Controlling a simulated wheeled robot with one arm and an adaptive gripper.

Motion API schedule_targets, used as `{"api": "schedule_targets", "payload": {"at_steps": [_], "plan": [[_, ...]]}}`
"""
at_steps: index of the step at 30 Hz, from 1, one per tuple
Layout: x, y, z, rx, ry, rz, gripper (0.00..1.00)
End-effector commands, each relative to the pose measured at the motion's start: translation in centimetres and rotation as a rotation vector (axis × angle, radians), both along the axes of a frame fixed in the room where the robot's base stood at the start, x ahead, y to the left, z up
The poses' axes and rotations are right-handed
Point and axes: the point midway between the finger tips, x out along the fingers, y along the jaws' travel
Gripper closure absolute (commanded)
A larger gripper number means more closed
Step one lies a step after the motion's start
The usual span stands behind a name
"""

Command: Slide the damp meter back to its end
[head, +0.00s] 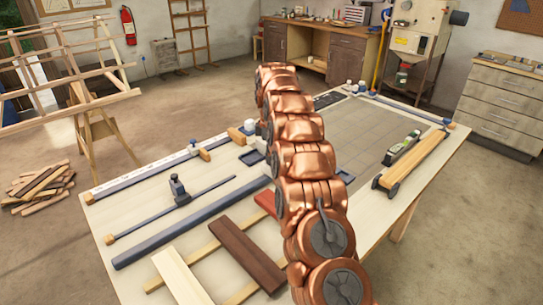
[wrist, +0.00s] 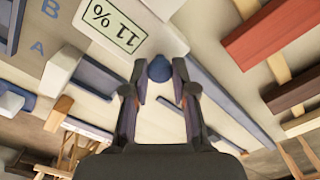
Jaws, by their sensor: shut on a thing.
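In the wrist view my gripper (wrist: 159,78) is shut on a round blue knob (wrist: 159,69), one finger on each side. I cannot tell how the knob joins the damp meter, whose body is not clearly seen. In the head view my own copper arm hides the gripper and the knob. A dark upright slider (head: 180,190) stands on a thin rail at the table's left.
A long blue-grey bar (head: 190,228) lies left of my arm. Dark brown (head: 245,255) and pale (head: 182,278) laths lie near the front. A white scale rail (head: 150,177) runs along the table's left edge. A wooden lath (head: 415,160) on dark supports lies at right.

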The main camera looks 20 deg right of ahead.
Motion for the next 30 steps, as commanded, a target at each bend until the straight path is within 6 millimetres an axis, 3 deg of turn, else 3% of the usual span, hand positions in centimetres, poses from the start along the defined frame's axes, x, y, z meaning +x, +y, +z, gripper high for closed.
{"api": "schedule_targets", "payload": {"at_steps": [10, 11, 17, 30], "plan": [[0.08, -0.56, 0.11, -0.005, -0.006, -0.006, 1.00], [0.09, -0.59, 0.11, -0.006, -0.007, -0.006, 0.71], [0.08, -0.38, 0.09, -0.004, -0.004, -0.004, 0.50], [0.08, -0.21, 0.08, -0.003, -0.003, -0.002, 0.49]]}}
